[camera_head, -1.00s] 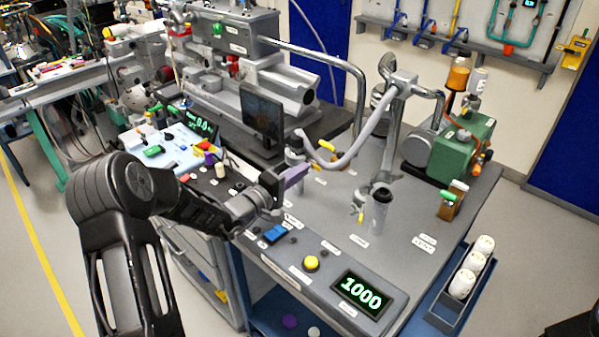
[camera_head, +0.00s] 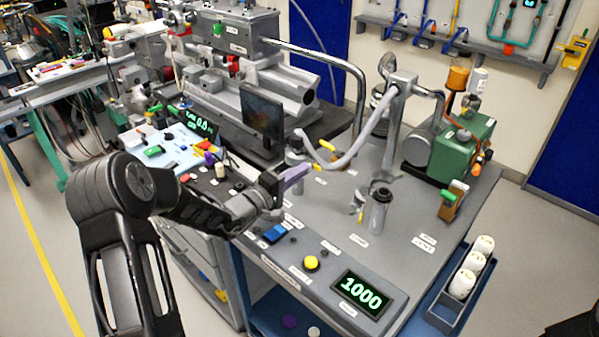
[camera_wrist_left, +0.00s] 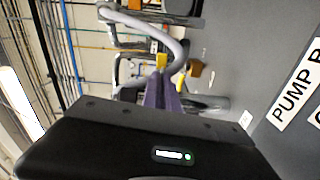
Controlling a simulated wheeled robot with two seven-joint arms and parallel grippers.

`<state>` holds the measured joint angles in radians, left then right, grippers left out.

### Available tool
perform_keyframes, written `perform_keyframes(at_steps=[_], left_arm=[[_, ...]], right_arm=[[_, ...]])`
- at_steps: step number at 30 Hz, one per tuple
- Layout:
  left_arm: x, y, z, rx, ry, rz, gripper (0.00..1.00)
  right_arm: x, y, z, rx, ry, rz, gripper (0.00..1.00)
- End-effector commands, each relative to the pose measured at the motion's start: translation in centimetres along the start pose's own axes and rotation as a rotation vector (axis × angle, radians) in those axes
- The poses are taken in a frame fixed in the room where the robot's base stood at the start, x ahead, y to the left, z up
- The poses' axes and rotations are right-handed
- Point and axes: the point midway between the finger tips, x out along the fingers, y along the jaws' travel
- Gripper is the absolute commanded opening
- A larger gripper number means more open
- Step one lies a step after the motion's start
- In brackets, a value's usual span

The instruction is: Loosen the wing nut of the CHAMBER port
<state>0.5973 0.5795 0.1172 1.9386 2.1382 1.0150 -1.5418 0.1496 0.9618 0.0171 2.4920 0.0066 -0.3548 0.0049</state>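My left gripper (camera_head: 294,176) is over the bench with its purple fingers pointing away from me. In the left wrist view the purple fingers (camera_wrist_left: 161,88) lie close together and look shut, with nothing clearly between them. A small yellow part (camera_wrist_left: 161,62) shows just past their tips; contact cannot be told. In the head view a yellow wing-like part (camera_head: 319,168) is just right of the fingertips, and another yellow part (camera_head: 326,146) is at the hose end behind. A grey port (camera_head: 377,212) with a yellow piece (camera_head: 360,213) stands further right. I cannot read which port is CHAMBER. My right gripper is not in view.
A grey hose (camera_head: 355,152) arches above the bench. A monitor (camera_head: 262,115) stands behind the gripper, and a green pump (camera_head: 462,148) stands at right. A yellow button (camera_head: 312,263) and a display reading 1000 (camera_head: 360,292) are on the front panel. A "PUMP B" label (camera_wrist_left: 291,100) shows in the wrist view.

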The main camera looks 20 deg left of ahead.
Motion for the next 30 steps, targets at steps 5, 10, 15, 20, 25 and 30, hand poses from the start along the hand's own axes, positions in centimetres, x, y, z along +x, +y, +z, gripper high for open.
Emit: perform_keyframes(at_steps=[5, 10, 15, 20, 25, 30], left_arm=[[0.0, -0.1, 0.0, 0.0, 0.0, -0.002, 0.0], [0.0, -0.1, 0.0, -0.005, 0.0, -0.002, 0.0], [0.0, -0.2, 0.0, -0.032, 0.0, -0.002, 0.0], [0.0, -0.3, 0.0, -0.091, 0.001, -0.002, 0.0], [0.0, -0.4, 0.0, -0.195, 0.001, -0.001, 0.0], [-0.1, -0.4, 0.0, -0.336, 0.001, -0.001, 0.0]], right_arm=[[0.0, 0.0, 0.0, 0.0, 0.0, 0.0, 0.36], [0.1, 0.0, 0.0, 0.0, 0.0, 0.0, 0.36], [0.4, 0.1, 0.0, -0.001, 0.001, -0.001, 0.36], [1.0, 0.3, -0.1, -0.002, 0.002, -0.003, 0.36], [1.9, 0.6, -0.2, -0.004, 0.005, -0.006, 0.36], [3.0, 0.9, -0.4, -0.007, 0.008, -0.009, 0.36]])
